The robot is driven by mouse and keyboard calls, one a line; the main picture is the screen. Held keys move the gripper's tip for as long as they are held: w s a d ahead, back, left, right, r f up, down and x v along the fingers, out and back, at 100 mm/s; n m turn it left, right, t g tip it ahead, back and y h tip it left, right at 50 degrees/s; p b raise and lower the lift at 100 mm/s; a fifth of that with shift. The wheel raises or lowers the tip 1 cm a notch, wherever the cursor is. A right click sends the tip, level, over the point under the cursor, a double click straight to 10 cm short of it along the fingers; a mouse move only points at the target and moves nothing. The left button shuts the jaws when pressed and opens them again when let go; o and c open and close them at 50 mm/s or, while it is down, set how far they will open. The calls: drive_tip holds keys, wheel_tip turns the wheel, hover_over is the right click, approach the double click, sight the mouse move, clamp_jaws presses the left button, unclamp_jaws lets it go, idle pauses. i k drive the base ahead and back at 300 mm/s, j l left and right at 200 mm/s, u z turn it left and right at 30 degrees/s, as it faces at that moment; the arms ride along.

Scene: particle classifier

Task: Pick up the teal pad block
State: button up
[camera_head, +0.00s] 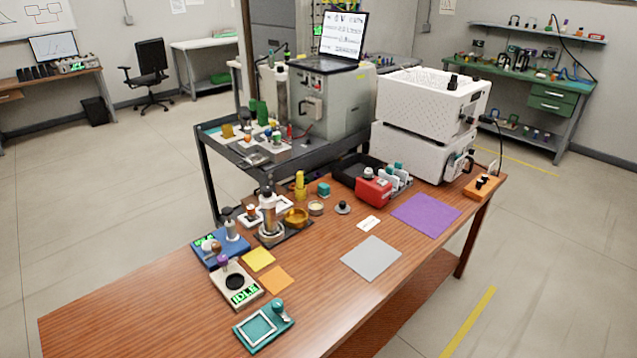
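A small teal block (323,189) sits on the wooden table, behind the middle, between a yellow upright piece and the black tray. A larger teal item (263,328) lies at the table's front edge; it has a pale square frame on top and a round knob at its right corner. I cannot tell for certain which of the two is the teal pad block. My gripper is not in view, and nothing is seen touching either teal item.
The wooden table (130,315) is bare at its left end. A device reading IDLE (236,284) stands behind the larger teal item. A grey mat (371,258) and purple mat (426,214) lie to the right. A red device (373,191) and white crates (425,150) stand at the back.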

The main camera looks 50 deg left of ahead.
sight(324, 190)
drive_tip(key=i+l+u, duration=0.15)
drive_tip(key=i+u, duration=0.15)
drive_tip(key=i, duration=1.1)
drive_tip(key=i+u, duration=0.5)
drive_tip(key=u, duration=0.2)
drive_tip(key=i+l+u, duration=0.1)
drive_tip(key=i+u, duration=0.4)
drive_tip(key=u, duration=0.25)
drive_tip(key=i+j+u, duration=0.1)
drive_tip(key=u, duration=0.35)
drive_tip(key=i+u, duration=0.2)
drive_tip(key=u, duration=0.2)
drive_tip(key=i+l+u, duration=0.1)
drive_tip(key=u, duration=0.3)
